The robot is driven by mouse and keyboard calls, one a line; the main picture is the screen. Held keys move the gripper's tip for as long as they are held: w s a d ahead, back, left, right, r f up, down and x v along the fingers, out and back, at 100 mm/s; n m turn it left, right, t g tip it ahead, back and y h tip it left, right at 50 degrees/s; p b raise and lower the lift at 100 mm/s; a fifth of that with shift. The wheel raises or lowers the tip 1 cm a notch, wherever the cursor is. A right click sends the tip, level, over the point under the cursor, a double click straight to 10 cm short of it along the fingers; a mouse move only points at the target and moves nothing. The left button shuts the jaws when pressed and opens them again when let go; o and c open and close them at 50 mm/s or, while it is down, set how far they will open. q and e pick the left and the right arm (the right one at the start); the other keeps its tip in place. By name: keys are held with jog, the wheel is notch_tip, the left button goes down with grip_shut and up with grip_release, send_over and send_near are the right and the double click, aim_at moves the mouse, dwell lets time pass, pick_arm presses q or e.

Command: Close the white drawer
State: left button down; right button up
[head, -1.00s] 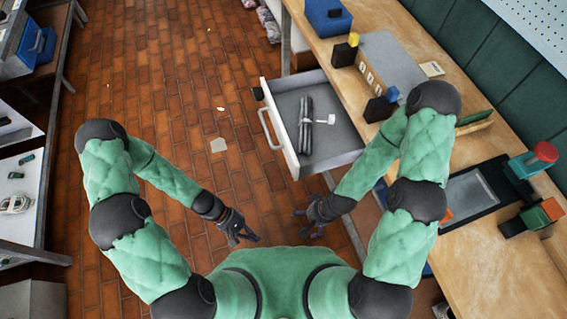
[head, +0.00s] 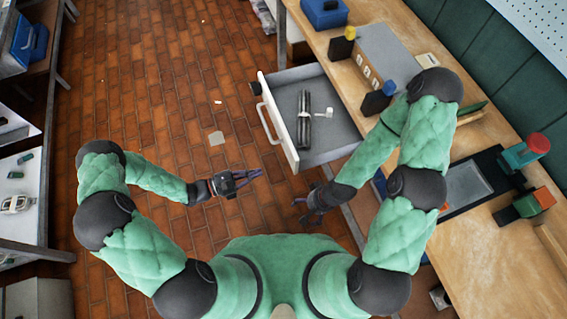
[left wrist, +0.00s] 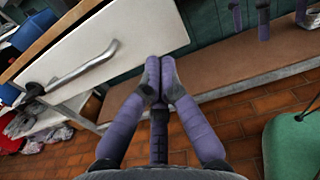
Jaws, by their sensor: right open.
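The white drawer (head: 281,135) stands pulled out of the workbench in the head view, with its front and handle (head: 268,124) toward the left. Its front panel (left wrist: 130,32) and handle (left wrist: 82,68) also fill the upper left of the left wrist view. My left gripper (head: 258,174) is left of and below the drawer front, apart from it in the head view. In the left wrist view its purple fingertips (left wrist: 160,68) meet with nothing seen between them, in front of the panel's lower right end. My right gripper (head: 298,203) is open and empty below the drawer's near side.
Dark rods and a small pale piece (head: 304,118) lie in the drawer. The wooden workbench (head: 470,225) runs along the right, bearing boxes and tools. Shelving (head: 35,165) stands at the far left.

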aim_at(291, 161)
pick_arm(q)
jog(key=b+x, duration=0.1)
jog(key=x, duration=0.9)
jog(key=shift+d+f+b, duration=0.1)
jog(key=shift+d+b, duration=0.05)
jog(key=shift+b, duration=0.2)
jog(key=shift+d, duration=0.1)
jog(key=x, duration=1.2)
jog(key=shift+d, duration=0.1)
jog(key=b+x, duration=0.2)
jog(key=x, duration=1.1)
jog(key=shift+w+d+f, duration=0.15)
jog(key=shift+d, duration=0.15)
jog(key=shift+w+d, duration=0.2)
jog(key=shift+d, duration=0.2)
jog(key=shift+r, duration=0.2)
